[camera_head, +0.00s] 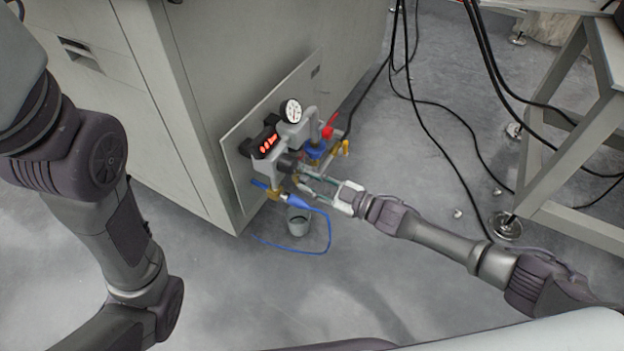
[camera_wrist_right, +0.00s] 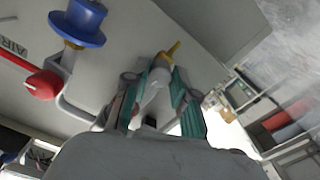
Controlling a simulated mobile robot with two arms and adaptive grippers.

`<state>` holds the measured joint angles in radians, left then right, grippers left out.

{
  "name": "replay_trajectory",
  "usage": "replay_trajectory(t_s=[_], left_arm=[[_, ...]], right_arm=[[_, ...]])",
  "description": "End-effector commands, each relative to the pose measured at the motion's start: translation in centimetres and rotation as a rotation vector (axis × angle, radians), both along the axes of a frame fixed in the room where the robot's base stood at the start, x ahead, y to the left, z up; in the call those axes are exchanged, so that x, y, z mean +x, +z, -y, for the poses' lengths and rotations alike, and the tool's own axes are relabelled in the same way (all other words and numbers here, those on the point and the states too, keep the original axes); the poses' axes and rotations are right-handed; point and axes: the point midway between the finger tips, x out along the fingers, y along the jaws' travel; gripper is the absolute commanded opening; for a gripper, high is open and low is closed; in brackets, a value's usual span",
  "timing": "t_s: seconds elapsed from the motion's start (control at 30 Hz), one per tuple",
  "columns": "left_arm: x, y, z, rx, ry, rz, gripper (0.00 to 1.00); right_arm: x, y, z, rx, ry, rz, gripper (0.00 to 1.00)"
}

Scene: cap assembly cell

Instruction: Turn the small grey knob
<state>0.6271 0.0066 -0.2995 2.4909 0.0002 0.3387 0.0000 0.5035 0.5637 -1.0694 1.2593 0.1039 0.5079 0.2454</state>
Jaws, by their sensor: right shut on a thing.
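The small grey knob (camera_head: 289,161) sits on the front of the air unit on the cabinet's side panel, a dark grey round part below the gauge. My right gripper (camera_head: 297,175) reaches it from the right, its fingers shut on it and partly hiding it. In the right wrist view the two teal-lined fingers of the right gripper (camera_wrist_right: 157,90) stand on either side of a pale grey part with a yellow tip behind; the knob itself is hard to make out there. My left arm shows at the left, but its gripper is out of the picture.
A white gauge (camera_head: 291,111), red display (camera_head: 267,144), blue knob (camera_head: 314,150) and red valve handle (camera_head: 327,132) crowd the unit. A blue hose (camera_head: 329,232) hangs beside a grey cup (camera_head: 298,222).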

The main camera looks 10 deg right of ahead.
Motion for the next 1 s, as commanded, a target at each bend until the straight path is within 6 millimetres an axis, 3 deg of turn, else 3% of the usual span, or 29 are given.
replay_trajectory(t_s=[0.27, 0.3, 0.43, 0.77, 1.0], left_arm=[[0.0, 0.0, 0.0, 0.000, 0.000, 0.001, 0.41], [0.0, 0.0, 0.0, 0.000, 0.000, 0.001, 0.41], [0.0, 0.0, 0.0, 0.000, 0.000, 0.000, 0.41], [-0.3, 0.1, -0.1, -0.002, -0.002, 0.011, 0.41], [-0.2, 0.0, 0.0, -0.001, -0.001, 0.007, 0.41]], right_arm=[[0.0, -0.1, 0.0, -0.012, 0.001, 0.015, 0.00], [0.0, -0.1, 0.0, -0.012, 0.001, 0.015, 0.31], [0.0, -0.1, 0.0, -0.012, 0.001, 0.014, 0.51], [-0.2, -0.1, 0.2, -0.012, 0.000, 0.013, 0.51], [-2.3, -0.2, 3.2, -0.015, -0.002, 0.010, 0.51]])
